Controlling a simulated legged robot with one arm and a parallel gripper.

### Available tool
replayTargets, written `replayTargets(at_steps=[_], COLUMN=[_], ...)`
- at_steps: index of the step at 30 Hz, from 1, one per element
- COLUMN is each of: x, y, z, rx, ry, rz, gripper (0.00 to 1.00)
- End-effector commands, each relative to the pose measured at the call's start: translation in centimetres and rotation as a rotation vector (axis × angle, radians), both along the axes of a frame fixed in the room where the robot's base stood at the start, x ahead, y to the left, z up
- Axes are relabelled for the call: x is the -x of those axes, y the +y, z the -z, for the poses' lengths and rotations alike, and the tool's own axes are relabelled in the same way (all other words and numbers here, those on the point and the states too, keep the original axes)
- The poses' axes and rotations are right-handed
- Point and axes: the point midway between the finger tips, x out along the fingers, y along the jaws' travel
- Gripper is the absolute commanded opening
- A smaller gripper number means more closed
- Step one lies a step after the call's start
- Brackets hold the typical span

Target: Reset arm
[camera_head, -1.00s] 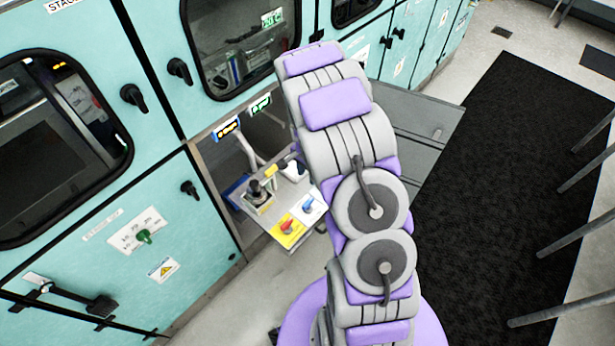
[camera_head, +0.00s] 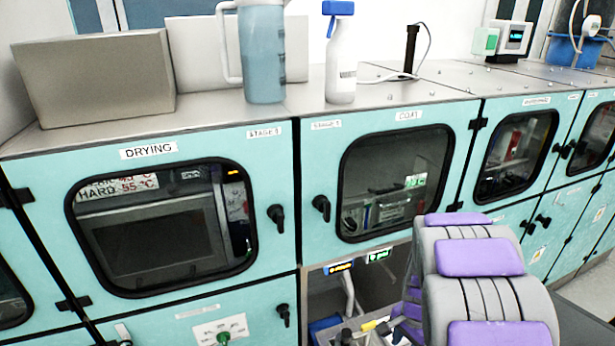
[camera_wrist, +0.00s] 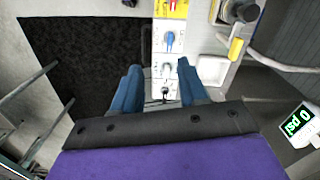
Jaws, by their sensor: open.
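My gripper (camera_wrist: 160,67) is open in the wrist view, its two blue fingers apart with nothing between their tips. Below it is a white control panel (camera_wrist: 157,52) with a blue knob (camera_wrist: 170,39) and a pale knob (camera_wrist: 167,68). The gap between fingers and panel cannot be judged. My purple and grey arm (camera_head: 478,285) rises at the lower right of the head view and hides much of the panel area.
Teal cabinets (camera_head: 265,185) with windowed doors and protruding black latches (camera_head: 321,208) line the head view. A jug (camera_head: 262,55), spray bottle (camera_head: 341,60) and box (camera_head: 95,75) stand on top. A dark mat (camera_wrist: 75,75) lies left in the wrist view.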

Motion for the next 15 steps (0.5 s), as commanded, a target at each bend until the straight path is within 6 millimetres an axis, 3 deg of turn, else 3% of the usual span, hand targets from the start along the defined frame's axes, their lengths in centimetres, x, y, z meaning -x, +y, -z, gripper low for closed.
replayTargets(at_steps=[6, 15], x=[4.2, 11.6], y=[3.1, 6.8], z=[-5.4, -10.9], rx=[-0.016, -0.046], ry=[0.013, 0.043], rz=[-0.189, -0.458], gripper=[0.43, 0.43])
